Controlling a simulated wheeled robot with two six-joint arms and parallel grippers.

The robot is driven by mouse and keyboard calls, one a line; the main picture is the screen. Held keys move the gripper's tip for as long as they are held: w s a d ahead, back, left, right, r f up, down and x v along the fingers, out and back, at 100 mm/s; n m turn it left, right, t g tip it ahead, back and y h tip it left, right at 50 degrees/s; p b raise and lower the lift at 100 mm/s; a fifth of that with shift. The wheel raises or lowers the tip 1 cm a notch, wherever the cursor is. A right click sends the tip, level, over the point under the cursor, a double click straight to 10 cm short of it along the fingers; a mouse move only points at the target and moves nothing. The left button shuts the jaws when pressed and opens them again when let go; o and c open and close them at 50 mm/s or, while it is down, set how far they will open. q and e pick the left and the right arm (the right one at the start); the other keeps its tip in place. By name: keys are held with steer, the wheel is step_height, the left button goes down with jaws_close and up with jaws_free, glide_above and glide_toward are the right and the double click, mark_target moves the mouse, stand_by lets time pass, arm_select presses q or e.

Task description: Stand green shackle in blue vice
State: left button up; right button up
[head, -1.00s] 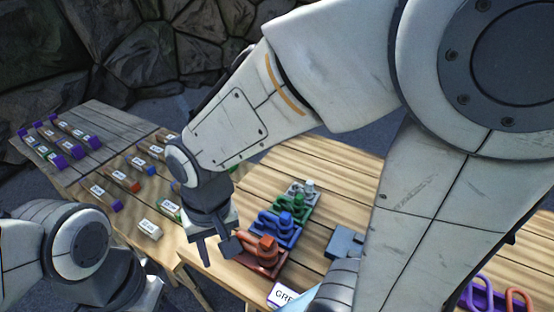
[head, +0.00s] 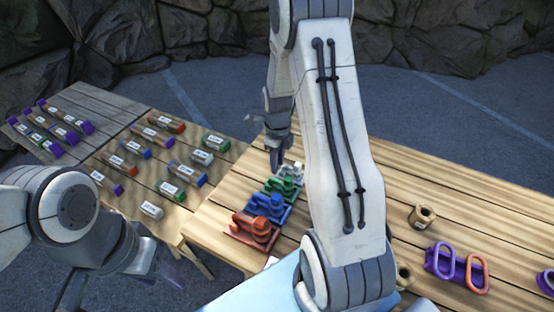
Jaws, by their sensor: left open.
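The blue vice (head: 268,208) stands in a row on the wooden table, between the red vice (head: 250,229) and the green vice (head: 284,188). I cannot make out a green shackle. My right gripper (head: 277,158) points down beyond the far end of the vice row, near the grey vice (head: 293,171); whether it is open or holds anything is unclear. My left gripper (head: 165,268) hangs low at the left, open, partly dark and away from the vices.
My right arm hides the table's middle.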

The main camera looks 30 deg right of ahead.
mark_target(277, 179)
step_height(277, 179, down, 7)
steer(key=b, duration=0.5)
steer(key=shift+f, duration=0.15)
jaws_close()
steer(key=shift+w+r, duration=0.1)
steer(key=shift+r, duration=0.1)
stand_by(1.2)
steer(key=shift+r+p, duration=2.1)
steer(key=shift+r, duration=0.25)
